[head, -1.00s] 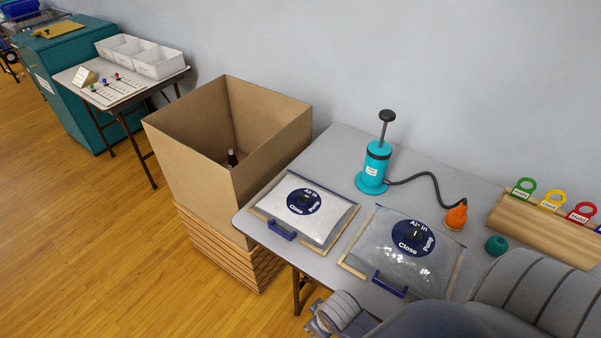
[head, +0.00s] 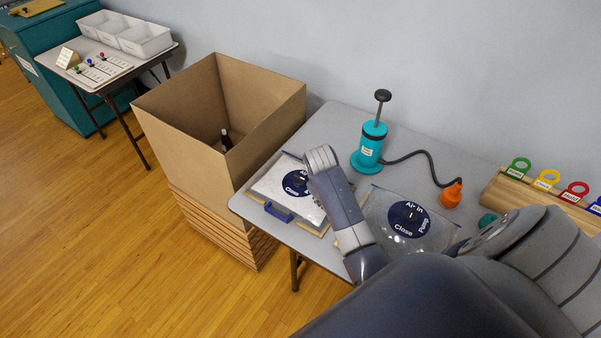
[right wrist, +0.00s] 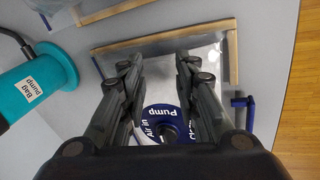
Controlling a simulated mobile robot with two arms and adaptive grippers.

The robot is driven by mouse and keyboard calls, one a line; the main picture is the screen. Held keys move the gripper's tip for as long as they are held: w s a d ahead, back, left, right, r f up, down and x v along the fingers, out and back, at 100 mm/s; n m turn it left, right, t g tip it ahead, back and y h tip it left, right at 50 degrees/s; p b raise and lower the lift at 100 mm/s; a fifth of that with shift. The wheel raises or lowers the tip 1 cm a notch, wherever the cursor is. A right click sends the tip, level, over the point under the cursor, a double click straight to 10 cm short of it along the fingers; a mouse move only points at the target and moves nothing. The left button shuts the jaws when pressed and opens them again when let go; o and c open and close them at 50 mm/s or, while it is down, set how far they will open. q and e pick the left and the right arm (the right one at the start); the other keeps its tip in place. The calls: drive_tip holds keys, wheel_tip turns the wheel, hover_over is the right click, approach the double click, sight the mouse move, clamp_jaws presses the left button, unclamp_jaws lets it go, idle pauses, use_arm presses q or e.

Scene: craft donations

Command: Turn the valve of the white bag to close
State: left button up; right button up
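The white bag (head: 268,186) lies flat on the grey table, with a blue handle (head: 279,211) at its front edge. Its round dark blue valve dial (head: 297,183) is partly covered by my right arm in the head view. My right gripper (right wrist: 159,68) is above the bag, fingers apart and empty. In the right wrist view the dial (right wrist: 165,109) shows beyond the palm, between the fingers, with "Pump", "Air in" and part of "Close" legible. The valve's pointing direction is hard to tell. My left gripper is out of view.
A clear bag (head: 377,214) with a similar dial lies right of the white bag. A teal pump (head: 370,147) with a hose and orange nozzle (head: 451,195) stands behind. A tall open cardboard box (head: 180,150) is at the left. Colored ring tags (head: 546,180) stand at the right.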

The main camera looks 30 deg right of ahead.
drive_tip(key=shift+g+y, duration=0.4)
drive_tip(key=shift+y, duration=0.2)
drive_tip(key=w+r, duration=0.1)
drive_tip(key=w, duration=0.1)
drive_tip(key=w+d+r, duration=0.1)
drive_tip(key=w+r, duration=0.2)
drive_tip(key=w, duration=0.1)
drive_tip(key=shift+w+d+r, duration=0.2)
drive_tip(key=shift+w+d, duration=0.15)
drive_tip(key=shift+w, duration=0.05)
wheel_tip(320, 180, up, 5)
drive_tip(key=n+y, duration=0.2)
hover_over(301, 177)
drive_tip(key=shift+g, duration=0.3)
wheel_tip(301, 177, down, 10)
drive_tip(key=shift+a+f, duration=0.1)
drive_tip(key=shift+c, duration=0.3)
clamp_jaws()
